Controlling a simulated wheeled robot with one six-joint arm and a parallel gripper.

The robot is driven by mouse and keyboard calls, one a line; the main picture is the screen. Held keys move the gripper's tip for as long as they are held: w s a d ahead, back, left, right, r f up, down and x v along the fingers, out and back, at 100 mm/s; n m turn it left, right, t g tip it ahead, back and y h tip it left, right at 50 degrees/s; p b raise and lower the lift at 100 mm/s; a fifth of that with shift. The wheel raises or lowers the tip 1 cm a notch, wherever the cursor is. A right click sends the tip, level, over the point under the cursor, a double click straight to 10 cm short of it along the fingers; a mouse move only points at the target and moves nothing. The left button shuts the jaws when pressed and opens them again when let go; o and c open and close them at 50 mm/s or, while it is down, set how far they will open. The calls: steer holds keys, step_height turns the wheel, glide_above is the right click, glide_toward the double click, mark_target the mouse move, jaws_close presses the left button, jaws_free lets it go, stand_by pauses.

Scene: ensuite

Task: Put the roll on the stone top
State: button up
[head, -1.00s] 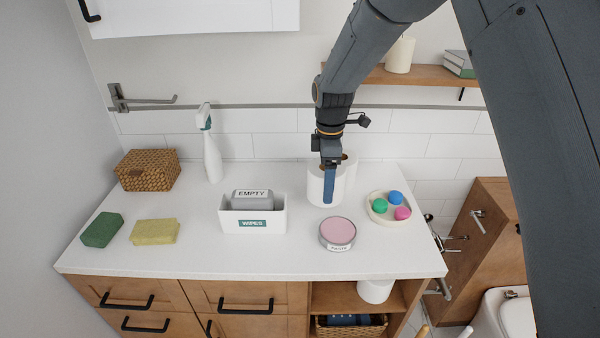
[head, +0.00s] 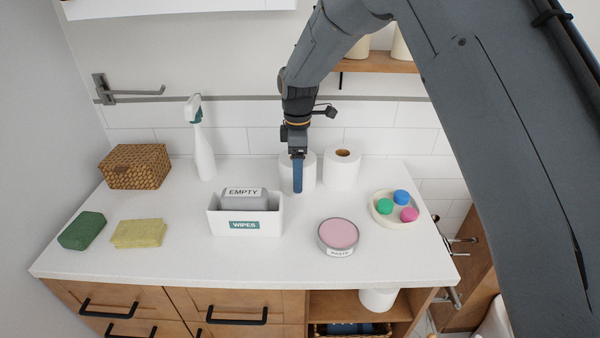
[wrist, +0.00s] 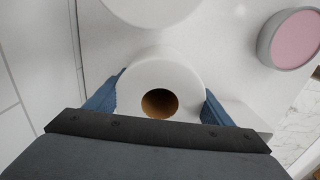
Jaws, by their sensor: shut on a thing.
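A white roll (head: 311,172) is between the fingers of my gripper (head: 298,174) at the back of the white stone top (head: 275,262). In the wrist view my gripper (wrist: 160,104) is shut on this roll (wrist: 160,75), one finger on each side, with the brown core facing the camera. The roll is upright; I cannot tell whether its base touches the top. A second white roll (head: 342,172) stands upright just right of it, with a small gap. A third white roll-like object (head: 378,299) is under the counter's front edge.
A wipes box (head: 245,215) with a grey pack stands left of centre. A pink paste tin (head: 338,236) and a dish of coloured balls (head: 384,213) are at right. A spray bottle (head: 202,150), basket (head: 136,166) and two sponges (head: 138,233) are at left. The front middle is clear.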

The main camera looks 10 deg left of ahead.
steer(key=o, duration=1.1)
steer(key=shift+r+b, duration=1.2)
steer(key=shift+r, duration=2.65)
